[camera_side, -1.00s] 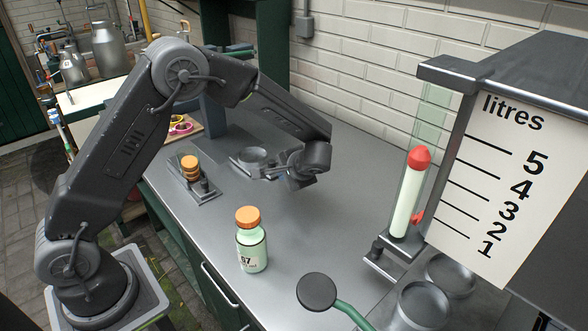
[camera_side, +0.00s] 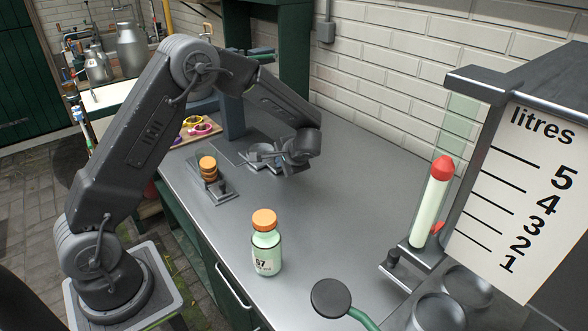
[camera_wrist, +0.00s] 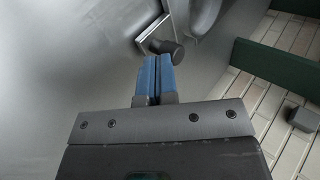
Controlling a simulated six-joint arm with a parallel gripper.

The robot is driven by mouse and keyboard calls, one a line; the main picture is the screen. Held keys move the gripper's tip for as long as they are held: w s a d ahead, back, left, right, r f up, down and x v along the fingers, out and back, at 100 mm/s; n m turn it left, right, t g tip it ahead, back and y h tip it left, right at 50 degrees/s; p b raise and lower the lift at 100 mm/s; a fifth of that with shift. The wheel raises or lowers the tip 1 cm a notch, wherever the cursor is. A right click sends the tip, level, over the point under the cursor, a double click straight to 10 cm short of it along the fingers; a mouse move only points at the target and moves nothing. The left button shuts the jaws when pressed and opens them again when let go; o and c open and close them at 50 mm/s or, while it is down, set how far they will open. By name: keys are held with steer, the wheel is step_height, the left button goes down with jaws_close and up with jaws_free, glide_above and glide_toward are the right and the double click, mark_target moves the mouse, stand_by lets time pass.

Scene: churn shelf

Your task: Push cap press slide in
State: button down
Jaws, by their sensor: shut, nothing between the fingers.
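The cap press stands at the back of the bench, its grey column (camera_side: 234,108) upright. Its slide (camera_side: 262,152) lies low in front of the column, partly hidden by my gripper. In the wrist view a dark round knob (camera_wrist: 166,47) sits just beyond the fingertips. I cannot tell whether they touch it. My gripper (camera_wrist: 156,60) has blue fingers closed together with nothing between them. In the side view my gripper (camera_side: 284,160) is low beside the slide. A pale green bottle (camera_side: 266,254) with an orange cap (camera_side: 264,220) stands upright at the front, away from my gripper.
A stack of orange caps (camera_side: 208,168) stands on a small holder left of the press. A clear tube with a red-tipped pale cylinder (camera_side: 430,208) and a litres scale (camera_side: 515,190) stand at the right. A dark round pad (camera_side: 330,298) is in front. The middle bench is clear.

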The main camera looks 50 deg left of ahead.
mark_target(269, 162)
steer(key=a, duration=0.7)
steer(key=shift+a, duration=0.15)
steer(key=d, duration=0.5)
steer(key=shift+s+r, duration=0.1)
steer(key=shift+s, duration=0.2)
steer(key=v, duration=1)
steer(key=s+d+r+t+h, duration=0.1)
steer(key=s+d+r+h, duration=0.2)
steer(key=s, duration=0.5)
steer(key=s+d+r+n+t+h, duration=0.1)
steer(key=s+d+r+h, duration=0.2)
steer(key=s, duration=0.6)
steer(key=s+d+r+t+h, duration=0.2)
steer(key=s+d+r, duration=0.3)
steer(key=s, duration=0.3)
steer(key=shift+s+d+n+h, duration=0.2)
steer(key=shift+d+n+h, duration=0.25)
steer(key=shift+d, duration=0.2)
steer(key=shift+r, duration=0.15)
